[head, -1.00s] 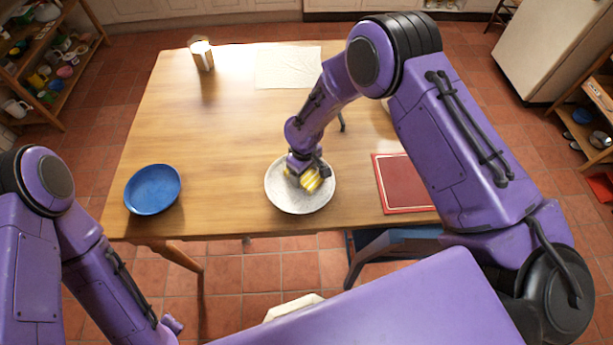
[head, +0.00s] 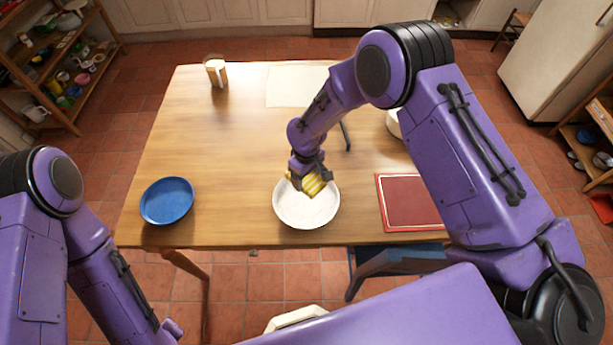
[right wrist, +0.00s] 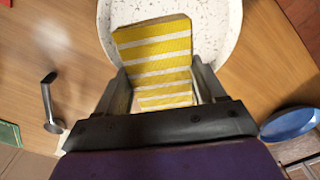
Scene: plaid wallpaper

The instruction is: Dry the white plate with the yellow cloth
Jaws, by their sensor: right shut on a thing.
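The white plate (head: 306,211) lies on the wooden table near its front edge; its speckled face also shows in the right wrist view (right wrist: 222,28). The yellow cloth (head: 314,184), with white stripes, is over the plate's far part. My right gripper (head: 308,174) is shut on the cloth, which sits between its fingers in the right wrist view (right wrist: 155,52). I cannot tell whether the cloth presses on the plate. The gripper and cloth hide part of the plate's far rim. My left arm is at the lower left; its gripper is out of view.
A blue plate (head: 167,201) lies left on the table (head: 220,150). A dark red board (head: 408,203) lies right. A cup (head: 216,72) and a pale mat (head: 292,87) are at the back. A blue chair (head: 400,260) stands at the front edge. The table's left middle is clear.

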